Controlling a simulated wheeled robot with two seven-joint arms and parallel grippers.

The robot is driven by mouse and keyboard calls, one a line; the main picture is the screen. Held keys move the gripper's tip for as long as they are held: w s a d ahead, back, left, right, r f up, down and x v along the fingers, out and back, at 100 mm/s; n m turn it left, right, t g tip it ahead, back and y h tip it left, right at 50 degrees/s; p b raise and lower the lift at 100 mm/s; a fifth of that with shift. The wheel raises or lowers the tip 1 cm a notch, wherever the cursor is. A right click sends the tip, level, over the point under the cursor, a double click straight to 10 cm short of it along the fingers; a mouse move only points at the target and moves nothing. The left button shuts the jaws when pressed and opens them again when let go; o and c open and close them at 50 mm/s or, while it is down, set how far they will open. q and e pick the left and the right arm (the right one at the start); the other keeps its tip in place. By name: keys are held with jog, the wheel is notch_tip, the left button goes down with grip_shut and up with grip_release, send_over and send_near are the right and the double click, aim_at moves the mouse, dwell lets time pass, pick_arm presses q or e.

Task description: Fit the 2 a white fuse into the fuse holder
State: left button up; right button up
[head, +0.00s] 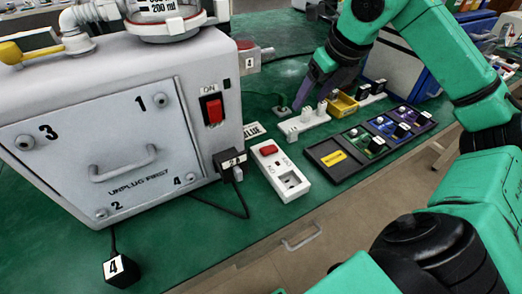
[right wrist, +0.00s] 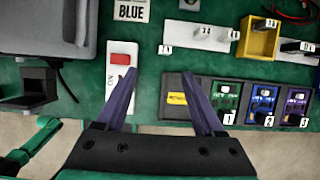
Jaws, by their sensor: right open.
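A white rack (head: 304,122) with small white upright pieces, possibly the white fuses (head: 307,113), stands on the green bench. The rack also shows at the top of the right wrist view (right wrist: 187,41), with small labelled pieces (right wrist: 203,32) on it. I cannot pick out the fuse holder for certain. My left gripper is not in view.
A large white machine (head: 100,120) fills the left. A black tray (head: 330,160) holds green, blue and purple modules. A yellow bin (head: 343,105) and a black-based rack (head: 371,92) stand behind the tray.

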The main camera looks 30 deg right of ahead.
jog(key=b, duration=0.1)
send_near(294, 129)
jog(key=x, duration=0.9)
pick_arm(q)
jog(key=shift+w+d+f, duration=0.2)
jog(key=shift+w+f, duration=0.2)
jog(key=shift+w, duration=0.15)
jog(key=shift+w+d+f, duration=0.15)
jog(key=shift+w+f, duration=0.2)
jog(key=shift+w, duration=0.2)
pick_arm(e)
grip_shut()
